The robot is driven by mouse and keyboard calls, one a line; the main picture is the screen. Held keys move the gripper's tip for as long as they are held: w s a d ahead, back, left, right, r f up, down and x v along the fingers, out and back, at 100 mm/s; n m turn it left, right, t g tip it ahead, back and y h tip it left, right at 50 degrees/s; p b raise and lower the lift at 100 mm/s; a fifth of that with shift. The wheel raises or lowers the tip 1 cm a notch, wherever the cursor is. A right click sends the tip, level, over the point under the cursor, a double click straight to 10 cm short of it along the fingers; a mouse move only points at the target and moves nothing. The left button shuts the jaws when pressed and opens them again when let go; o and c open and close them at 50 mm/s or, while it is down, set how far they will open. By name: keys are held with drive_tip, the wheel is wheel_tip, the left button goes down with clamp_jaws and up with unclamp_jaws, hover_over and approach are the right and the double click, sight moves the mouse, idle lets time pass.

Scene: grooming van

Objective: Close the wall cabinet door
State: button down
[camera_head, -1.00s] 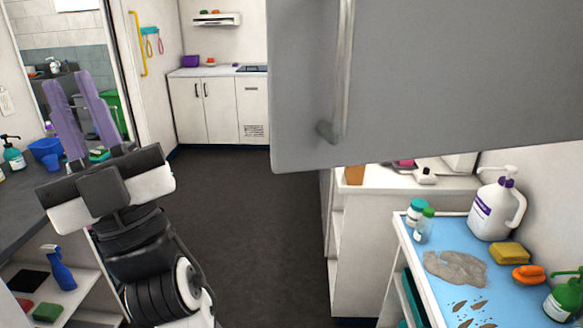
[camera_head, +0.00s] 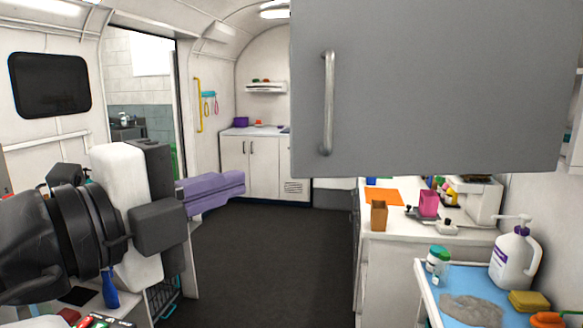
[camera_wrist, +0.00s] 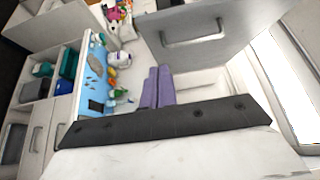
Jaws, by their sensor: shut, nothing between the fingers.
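The wall cabinet door (camera_head: 450,85) is a large grey panel standing swung out across the upper right of the head view. Its upright bar handle (camera_head: 328,102) is near the panel's left edge. In the wrist view the door (camera_wrist: 245,22) and handle (camera_wrist: 195,33) are at the top, beyond the fingers, with a pale recess beside the door. My gripper (camera_head: 242,183) has purple fingers close together, pointing right, to the left of and lower than the handle. The fingers also show in the wrist view (camera_wrist: 160,70), shut, empty and apart from the door.
A blue-topped cart (camera_head: 445,290) with a white pump jug (camera_head: 514,258) and a sponge (camera_head: 529,301) stands below right. A white counter (camera_head: 440,240) holds several items beneath the door. The dark floor aisle (camera_head: 265,255) is clear.

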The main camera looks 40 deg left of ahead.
drive_tip(key=p, duration=0.4)
approach(303, 154)
drive_tip(key=w+d, duration=0.3)
drive_tip(key=w, duration=0.1)
drive_tip(key=shift+w+a+r+p, duration=0.1)
drive_tip(key=shift+w+a+p, duration=0.25)
drive_tip(key=shift+a, duration=0.2)
drive_tip(key=shift+w+a+r+p, duration=0.1)
drive_tip(key=shift+w+a+p, duration=0.15)
drive_tip(key=shift+a+p, duration=0.2)
drive_tip(key=shift+w+a+f, duration=0.2)
drive_tip(key=shift+w+a, duration=0.25)
drive_tip(key=shift+a, duration=0.05)
drive_tip(key=shift+a, duration=0.1)
